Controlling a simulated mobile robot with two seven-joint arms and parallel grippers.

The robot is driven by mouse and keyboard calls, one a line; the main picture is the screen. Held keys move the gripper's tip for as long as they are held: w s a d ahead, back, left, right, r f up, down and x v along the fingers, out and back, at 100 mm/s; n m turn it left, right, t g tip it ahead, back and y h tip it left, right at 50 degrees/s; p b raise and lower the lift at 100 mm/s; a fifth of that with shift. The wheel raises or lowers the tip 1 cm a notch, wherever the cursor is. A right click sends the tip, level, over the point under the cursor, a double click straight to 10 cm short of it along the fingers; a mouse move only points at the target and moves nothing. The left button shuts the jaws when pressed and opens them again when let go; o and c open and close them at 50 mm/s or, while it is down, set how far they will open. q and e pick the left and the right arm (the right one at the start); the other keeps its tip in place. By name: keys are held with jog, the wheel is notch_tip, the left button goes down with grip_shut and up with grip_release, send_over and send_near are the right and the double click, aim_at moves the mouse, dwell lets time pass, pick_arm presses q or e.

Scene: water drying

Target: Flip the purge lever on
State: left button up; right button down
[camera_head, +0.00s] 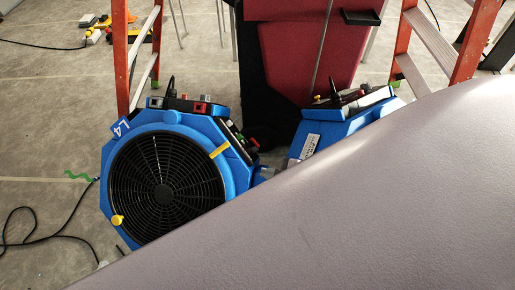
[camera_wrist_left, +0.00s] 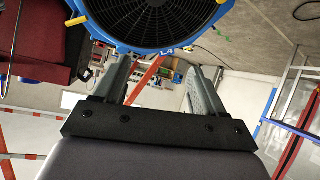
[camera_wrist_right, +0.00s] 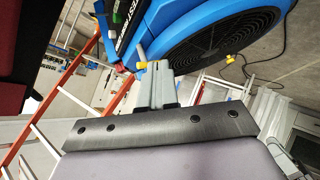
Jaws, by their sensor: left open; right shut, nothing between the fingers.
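A blue drying blower (camera_head: 108,165) with a round black grille stands on the floor in the head view. Its top carries a dark control panel (camera_head: 178,104) with a red part and an upright black lever. Yellow pieces show at the grille's upper right (camera_head: 218,152) and lower left (camera_head: 117,220). I cannot tell which part is the purge lever. My right gripper (camera_wrist_right: 155,68) is shut and empty, its tips close to the blower's edge beside a yellow piece (camera_wrist_right: 141,66); contact is unclear. My left gripper (camera_wrist_left: 162,68) is open and empty, with the blower beyond its fingers.
A second blue unit (camera_head: 325,130) stands to the right, partly hidden by my arm. Orange ladders (camera_head: 120,60) (camera_head: 470,45) and a red panel (camera_head: 305,50) stand behind. A black cable (camera_head: 35,235) lies on the floor at left, where there is open room.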

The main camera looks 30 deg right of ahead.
jog(key=w+d+f+n+b, duration=1.1)
jog(key=w+n+b, duration=0.15)
jog(key=b, duration=0.55)
jog(key=shift+b+x, duration=2.35)
jog(key=shift+x, duration=2.35)
pick_arm(q)
jog(key=w+d+f+m+t+h, duration=0.1)
jog(key=d+f+m+t+h, duration=0.1)
jog(key=f, duration=0.7)
jog(key=shift+d+t+h, duration=0.3)
jog(key=shift+d, duration=0.6)
pick_arm(e)
jog(key=shift+w+r, duration=0.1)
jog(key=shift+r, duration=0.05)
jog(key=shift+r, duration=0.1)
